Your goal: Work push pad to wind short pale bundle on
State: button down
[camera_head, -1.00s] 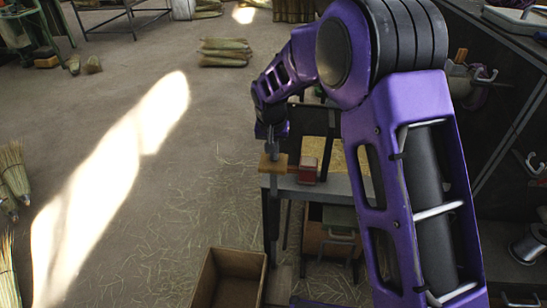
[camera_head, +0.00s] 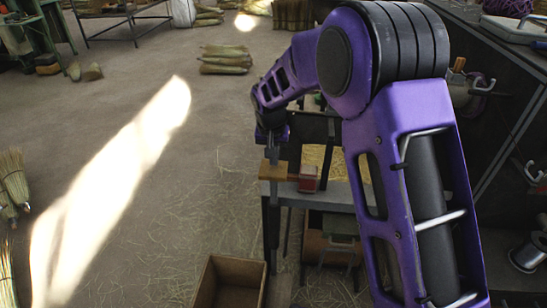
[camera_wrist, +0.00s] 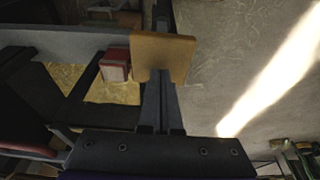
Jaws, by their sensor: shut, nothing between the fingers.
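A tan, flat pad (camera_head: 272,171), which looks like the push pad, sits at the left corner of a grey bench (camera_head: 335,194). It shows large in the wrist view (camera_wrist: 163,58). My gripper (camera_wrist: 162,90) is shut and empty. Its fingers line up with the pad and are partly hidden by it; I cannot tell whether they touch. A red block (camera_head: 308,178) stands just right of the pad, and left of it in the wrist view (camera_wrist: 116,65). Pale straw (camera_wrist: 112,92) lies beyond the bench edge. I cannot pick out a short pale bundle on the bench.
An open cardboard box (camera_head: 232,281) stands on the floor below the bench. Straw bundles (camera_head: 226,60) lie at the back, and more (camera_head: 13,180) stand at the left edge. A dark cabinet (camera_head: 510,110) closes the right side.

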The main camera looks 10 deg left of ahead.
aim_at(273, 170)
jog(key=shift+s+f+b, duration=0.1)
jog(key=shift+f+b, duration=1.9)
jog(key=shift+f, duration=1.3)
jog(key=shift+s+x, duration=0.15)
jog(key=shift+x, duration=0.45)
jog(key=shift+s+x, duration=0.15)
jog(key=shift+x, duration=0.45)
jog(key=p+v, duration=0.1)
jog(key=v, duration=0.2)
jog(key=w+p+v, duration=0.1)
jog(key=p+v, duration=0.1)
jog(key=v, duration=0.1)
jog(key=w+p+v, duration=0.1)
jog(key=p+v, duration=0.1)
jog(key=v, duration=0.1)
jog(key=shift+w+r, duration=0.15)
jog(key=shift+r, duration=0.2)
